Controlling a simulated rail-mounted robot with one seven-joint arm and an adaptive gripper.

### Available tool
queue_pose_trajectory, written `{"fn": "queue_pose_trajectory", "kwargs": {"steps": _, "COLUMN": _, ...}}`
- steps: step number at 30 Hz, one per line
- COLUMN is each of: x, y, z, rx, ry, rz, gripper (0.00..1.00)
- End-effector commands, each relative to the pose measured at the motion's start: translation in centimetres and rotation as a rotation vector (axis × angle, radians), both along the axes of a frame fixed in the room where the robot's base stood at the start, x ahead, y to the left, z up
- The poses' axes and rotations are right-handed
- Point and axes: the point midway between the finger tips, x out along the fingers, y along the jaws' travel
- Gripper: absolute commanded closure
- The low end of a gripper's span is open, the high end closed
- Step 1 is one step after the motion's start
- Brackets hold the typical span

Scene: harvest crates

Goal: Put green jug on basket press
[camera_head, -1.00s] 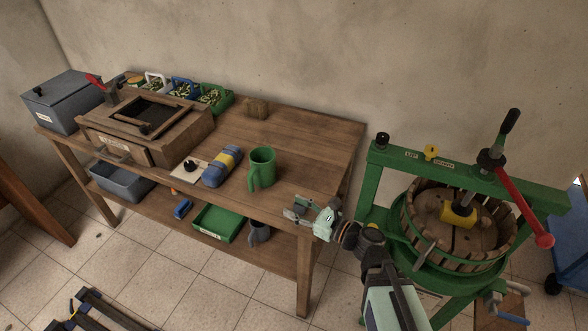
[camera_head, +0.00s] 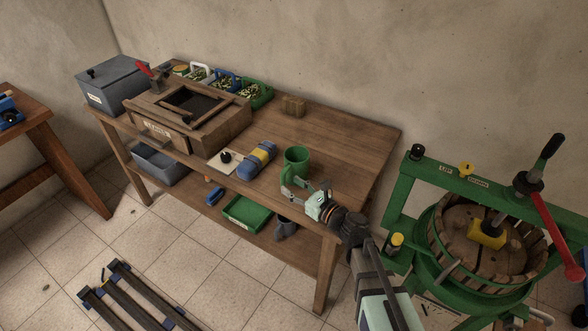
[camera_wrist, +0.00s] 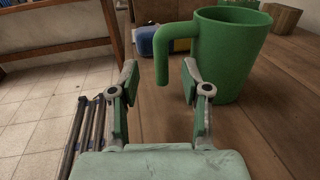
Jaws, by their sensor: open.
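The green jug (camera_head: 298,158) stands upright on the wooden table, near its front edge; it also shows in the wrist view (camera_wrist: 232,55), with its handle pointing left. My gripper (camera_head: 304,188) is open at the jug's near side. In the wrist view my gripper (camera_wrist: 160,85) has its fingers apart, and the jug's handle hangs in the gap between the fingertips or just beyond it; I cannot tell which. The right finger is close to the jug's body. The green basket press (camera_head: 412,205), with a slatted wooden basket and red-handled lever, stands right of the table.
A wooden box (camera_head: 185,118) and several small crates stand farther left. A small wooden block (camera_head: 292,106) is at the back. The table's right end (camera_head: 365,150) is clear. A green tray (camera_head: 246,213) sits on the lower shelf.

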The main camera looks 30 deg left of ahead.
Motion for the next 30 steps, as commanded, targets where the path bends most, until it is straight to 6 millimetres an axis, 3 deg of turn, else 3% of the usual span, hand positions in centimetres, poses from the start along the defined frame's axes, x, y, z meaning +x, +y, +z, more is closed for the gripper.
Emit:
{"fn": "queue_pose_trajectory", "kwargs": {"steps": 10, "x": 0.9, "y": 4.3, "z": 0.3, "rx": 0.000, "ry": 0.000, "rz": 0.002, "gripper": 0.53}}
{"fn": "queue_pose_trajectory", "kwargs": {"steps": 19, "x": 0.9, "y": 4.8, "z": 0.2, "rx": 0.000, "ry": 0.000, "rz": 0.001, "gripper": 0.53}}
{"fn": "queue_pose_trajectory", "kwargs": {"steps": 20, "x": 0.9, "y": 4.8, "z": 0.2, "rx": 0.000, "ry": 0.000, "rz": 0.001, "gripper": 0.60}}
{"fn": "queue_pose_trajectory", "kwargs": {"steps": 23, "x": 0.9, "y": 4.8, "z": 0.1, "rx": 0.000, "ry": 0.000, "rz": 0.001, "gripper": 0.95}}
{"fn": "queue_pose_trajectory", "kwargs": {"steps": 24, "x": 0.9, "y": 4.8, "z": 0.1, "rx": 0.000, "ry": 0.000, "rz": 0.001, "gripper": 1.00}}
{"fn": "queue_pose_trajectory", "kwargs": {"steps": 30, "x": 0.9, "y": 4.8, "z": 0.2, "rx": 0.000, "ry": 0.000, "rz": 0.001, "gripper": 1.00}}
